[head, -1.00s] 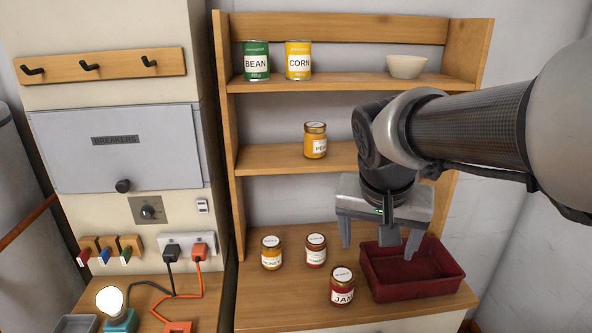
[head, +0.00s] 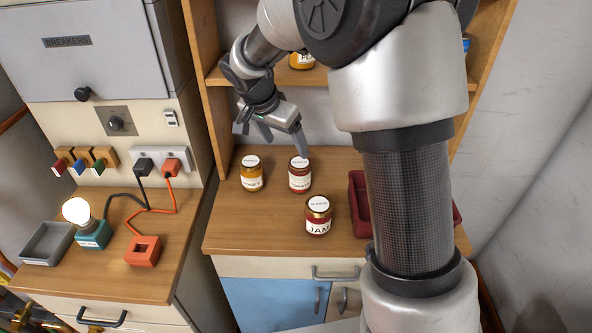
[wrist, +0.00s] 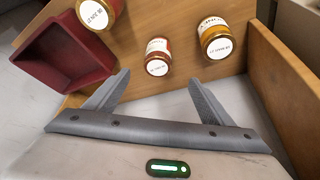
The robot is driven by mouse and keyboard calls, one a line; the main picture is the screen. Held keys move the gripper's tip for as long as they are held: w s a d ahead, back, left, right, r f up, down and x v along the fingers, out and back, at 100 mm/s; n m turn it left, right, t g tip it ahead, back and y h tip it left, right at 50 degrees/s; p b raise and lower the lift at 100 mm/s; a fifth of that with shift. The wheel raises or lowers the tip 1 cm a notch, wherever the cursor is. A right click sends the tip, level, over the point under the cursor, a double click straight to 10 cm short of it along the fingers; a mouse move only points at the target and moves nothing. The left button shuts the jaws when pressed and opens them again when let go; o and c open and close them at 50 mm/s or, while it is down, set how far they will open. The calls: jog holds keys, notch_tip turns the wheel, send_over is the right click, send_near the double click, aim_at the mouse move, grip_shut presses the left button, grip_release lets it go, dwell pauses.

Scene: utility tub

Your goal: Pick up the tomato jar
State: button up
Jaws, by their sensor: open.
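The tomato jar (head: 299,177) is a small red jar with a white-topped lid. It stands upright on the wooden counter between the honey jar (head: 251,175) and the jam jar (head: 318,217), slightly behind the latter. In the wrist view the tomato jar (wrist: 157,57) lies just beyond the gap between the fingertips. My gripper (head: 272,140) is open and empty, above and behind the jars; one finger overlaps the tomato jar's lid in the head view. Contact cannot be told there. The wrist view also shows my gripper (wrist: 160,80) with fingers spread.
The honey jar (wrist: 215,42) and jam jar (wrist: 100,12) flank the tomato jar closely. A dark red bin (wrist: 65,55) stands to the right on the counter, partly hidden by my arm in the head view. A shelf (head: 285,76) with a yellow jar (head: 302,61) is above.

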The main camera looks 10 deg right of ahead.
aim_at(300, 172)
jog(key=x, duration=1.6)
jog(key=shift+s+d+f+p, duration=0.15)
jog(key=shift+f+p, duration=0.15)
jog(key=shift+p, duration=0.05)
jog(key=c, duration=1.4)
jog(key=shift+r, duration=0.1)
jog(key=shift+c, duration=0.4)
